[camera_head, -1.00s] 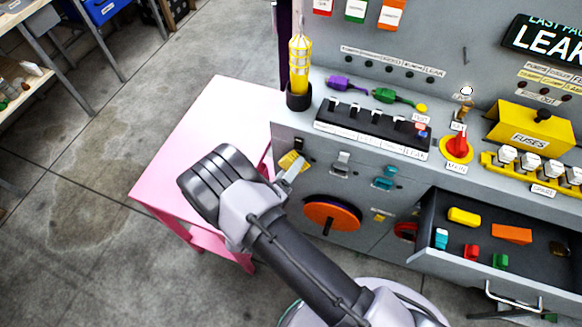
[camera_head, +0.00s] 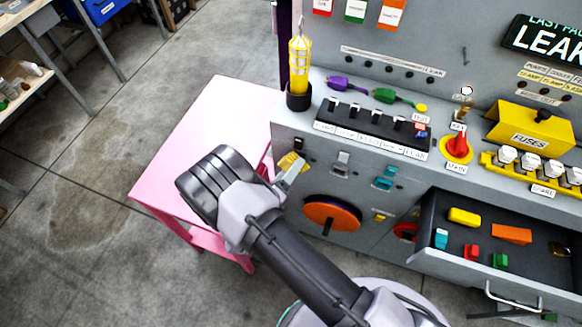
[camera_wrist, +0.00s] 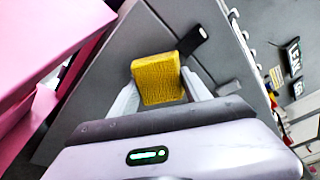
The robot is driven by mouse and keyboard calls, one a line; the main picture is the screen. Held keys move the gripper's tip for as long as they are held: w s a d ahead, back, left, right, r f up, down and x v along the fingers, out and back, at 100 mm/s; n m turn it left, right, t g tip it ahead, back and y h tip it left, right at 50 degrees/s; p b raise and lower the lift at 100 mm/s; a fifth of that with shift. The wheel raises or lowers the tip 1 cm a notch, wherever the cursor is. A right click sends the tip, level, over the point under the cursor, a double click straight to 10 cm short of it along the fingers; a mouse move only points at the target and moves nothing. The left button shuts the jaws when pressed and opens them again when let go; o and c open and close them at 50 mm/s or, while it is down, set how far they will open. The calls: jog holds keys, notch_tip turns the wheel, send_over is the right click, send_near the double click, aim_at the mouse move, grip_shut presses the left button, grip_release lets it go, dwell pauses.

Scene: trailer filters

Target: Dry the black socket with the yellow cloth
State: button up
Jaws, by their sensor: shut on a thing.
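The yellow cloth (camera_head: 290,161) is held in my gripper (camera_head: 288,174), in front of the grey console's face near its left end. In the wrist view the cloth (camera_wrist: 158,80) is a folded, textured yellow pad between the two pale fingers of my gripper (camera_wrist: 160,92), which are shut on it. The black socket (camera_head: 298,144) is a small dark block on the console face, just above the cloth. In the wrist view the black socket (camera_wrist: 188,45) lies just beyond the cloth's upper right corner. I cannot tell whether cloth and socket touch.
A pink table (camera_head: 212,122) stands left of the console, under my arm. Latches (camera_head: 341,163) and an orange wheel (camera_head: 332,213) stick out of the console face. An open drawer (camera_head: 480,262) with several small coloured parts juts out at the right.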

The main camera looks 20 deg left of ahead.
jog(key=s, duration=0.8)
jog(key=shift+s+a, duration=0.35)
